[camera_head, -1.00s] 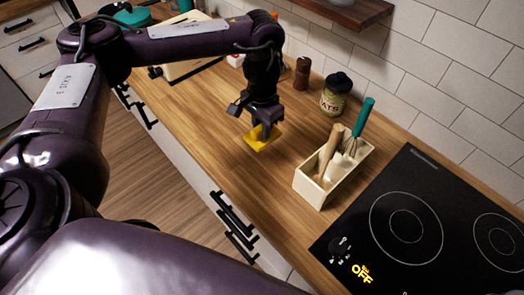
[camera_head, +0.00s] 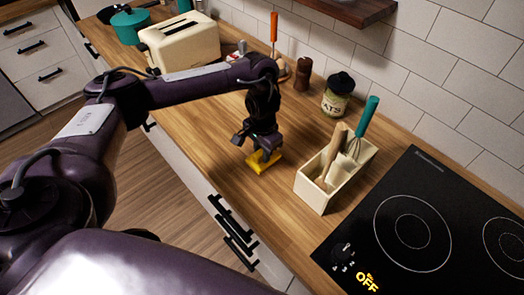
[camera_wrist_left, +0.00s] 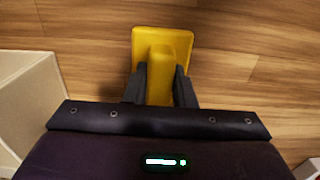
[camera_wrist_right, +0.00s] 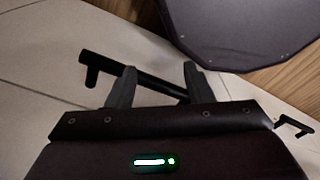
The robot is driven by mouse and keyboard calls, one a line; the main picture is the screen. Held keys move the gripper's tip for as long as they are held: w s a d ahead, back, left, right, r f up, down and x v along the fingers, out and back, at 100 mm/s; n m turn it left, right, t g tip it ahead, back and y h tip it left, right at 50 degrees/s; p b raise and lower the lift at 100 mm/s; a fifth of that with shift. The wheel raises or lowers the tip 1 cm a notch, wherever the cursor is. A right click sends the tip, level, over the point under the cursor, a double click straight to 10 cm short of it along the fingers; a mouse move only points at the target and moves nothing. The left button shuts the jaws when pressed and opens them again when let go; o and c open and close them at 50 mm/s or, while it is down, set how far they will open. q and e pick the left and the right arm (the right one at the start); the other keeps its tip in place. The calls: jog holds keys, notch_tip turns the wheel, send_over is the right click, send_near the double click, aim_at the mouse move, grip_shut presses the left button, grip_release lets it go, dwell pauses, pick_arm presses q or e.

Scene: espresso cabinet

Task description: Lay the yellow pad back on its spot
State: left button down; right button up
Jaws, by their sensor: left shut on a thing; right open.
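The yellow pad (camera_head: 263,162) is a flat square with a raised grip block on top. In the head view it is low over the wooden counter, left of the utensil box; I cannot tell whether it touches the wood. My left gripper (camera_head: 262,152) is shut on the pad's block. The left wrist view shows the pad (camera_wrist_left: 175,42) with its block between the fingers of the left gripper (camera_wrist_left: 160,85). No marked spot shows on the counter. My right gripper (camera_wrist_right: 155,80) shows only in its wrist view, open, with a dark cabinet handle in view beyond the fingers.
The utensil box (camera_head: 316,194) holds a wooden tool and a teal-handled whisk (camera_head: 359,135). The black cooktop (camera_head: 400,225) lies to the right. An oats jar (camera_head: 337,97), pepper mill (camera_head: 302,74) and cream toaster (camera_head: 180,42) stand farther back. The counter before the pad is clear.

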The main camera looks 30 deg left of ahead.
pick_arm(q)
jog(key=shift+f, duration=0.1)
jog(key=c, duration=1.2)
grip_release()
notch_tip(320, 180, up, 12)
jog(key=p, duration=0.3)
